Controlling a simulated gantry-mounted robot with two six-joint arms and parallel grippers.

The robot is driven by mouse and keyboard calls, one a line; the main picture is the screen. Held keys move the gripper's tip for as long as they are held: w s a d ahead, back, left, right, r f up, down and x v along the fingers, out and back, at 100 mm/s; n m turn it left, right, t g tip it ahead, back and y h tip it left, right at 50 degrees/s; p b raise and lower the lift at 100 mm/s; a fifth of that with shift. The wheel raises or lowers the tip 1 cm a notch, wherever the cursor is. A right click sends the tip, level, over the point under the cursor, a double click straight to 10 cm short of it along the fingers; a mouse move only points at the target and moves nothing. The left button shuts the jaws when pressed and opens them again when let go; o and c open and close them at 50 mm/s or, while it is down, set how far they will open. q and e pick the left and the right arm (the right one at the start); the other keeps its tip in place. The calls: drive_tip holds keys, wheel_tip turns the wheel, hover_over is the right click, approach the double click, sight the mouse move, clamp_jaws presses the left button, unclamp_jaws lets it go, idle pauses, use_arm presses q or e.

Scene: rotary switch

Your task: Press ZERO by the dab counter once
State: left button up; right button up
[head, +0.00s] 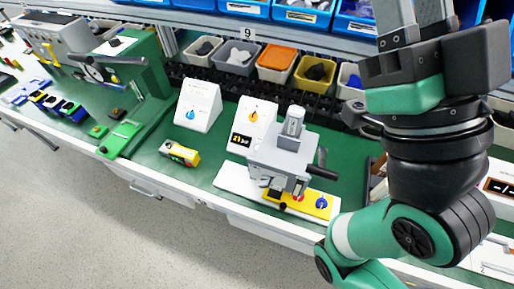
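A small black display (240,140) with orange characters stands beside the grey bench press (282,160). I cannot tell whether it is the dab counter, and no ZERO lettering is readable. The press stands on a white base with a yellow front panel (322,204), which carries a blue knob (321,202) and a red one. My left gripper is out of view.
Several parts bins (277,62) line the back. A green lever machine (142,68) is at left. Green bench between it and the block is mostly clear.

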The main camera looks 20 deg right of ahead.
clamp_jaws()
idle(1.4)
